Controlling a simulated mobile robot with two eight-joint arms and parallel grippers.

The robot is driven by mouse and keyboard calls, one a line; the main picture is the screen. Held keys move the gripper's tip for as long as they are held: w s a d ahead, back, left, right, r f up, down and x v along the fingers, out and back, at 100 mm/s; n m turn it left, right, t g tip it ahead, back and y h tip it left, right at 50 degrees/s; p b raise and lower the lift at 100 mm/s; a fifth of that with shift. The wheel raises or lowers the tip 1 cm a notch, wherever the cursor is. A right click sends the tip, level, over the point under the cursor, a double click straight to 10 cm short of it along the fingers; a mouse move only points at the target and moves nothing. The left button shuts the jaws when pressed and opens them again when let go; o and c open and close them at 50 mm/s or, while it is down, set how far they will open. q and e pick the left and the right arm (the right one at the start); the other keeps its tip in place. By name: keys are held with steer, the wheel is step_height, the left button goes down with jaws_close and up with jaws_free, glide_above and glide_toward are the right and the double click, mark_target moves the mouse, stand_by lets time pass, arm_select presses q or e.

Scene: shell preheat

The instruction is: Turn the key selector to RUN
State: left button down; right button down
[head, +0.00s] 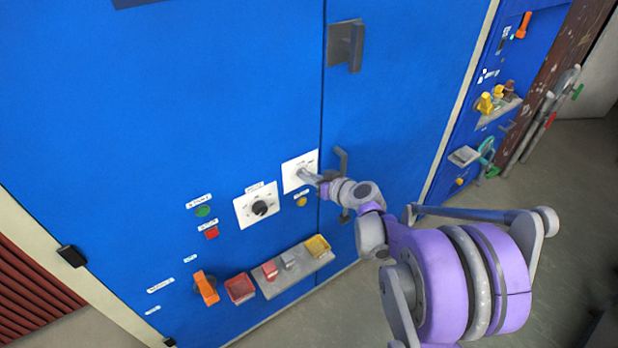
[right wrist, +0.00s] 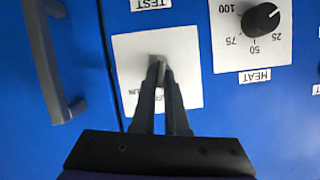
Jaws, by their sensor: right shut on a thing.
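The key selector is on a white plate (head: 291,168) on the blue cabinet panel, left of the door seam. In the right wrist view the plate (right wrist: 190,55) shows upside down, with its lettering partly covered by my fingers. My right gripper (head: 306,175) reaches the plate from the right. In the right wrist view its two fingers (right wrist: 160,72) are shut on the small grey key (right wrist: 158,60) at the plate's middle. The key's exact angle is mostly hidden. My left gripper is not in view.
The black heat dial (head: 260,207) is just left of the key plate. A grey door handle (head: 341,160) stands close to my right gripper. Below are a yellow button (head: 301,202), a grey ledge (head: 300,272) with small coloured bins, and an orange lever (head: 206,288).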

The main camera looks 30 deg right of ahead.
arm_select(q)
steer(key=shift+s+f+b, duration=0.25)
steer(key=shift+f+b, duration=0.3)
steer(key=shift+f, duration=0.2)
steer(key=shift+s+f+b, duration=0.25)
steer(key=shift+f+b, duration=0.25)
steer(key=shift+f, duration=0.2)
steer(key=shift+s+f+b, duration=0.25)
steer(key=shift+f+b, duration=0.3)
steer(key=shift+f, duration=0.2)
arm_select(e)
steer(key=shift+d+f+m+t+y, duration=0.15)
steer(key=shift+m+y, duration=0.5)
steer(key=shift+m, duration=0.5)
steer(key=shift+d+f+m+t+y, duration=0.1)
steer(key=shift+m+t+y, duration=0.1)
steer(key=shift+m+y, duration=0.7)
steer(key=shift+d+f+m+t+y, duration=0.15)
steer(key=shift+m+y, duration=0.3)
steer(key=shift+m, duration=0.9)
steer(key=shift+r, duration=0.15)
steer(key=c, duration=0.9)
jaws_free()
steer(key=shift+c, duration=0.2)
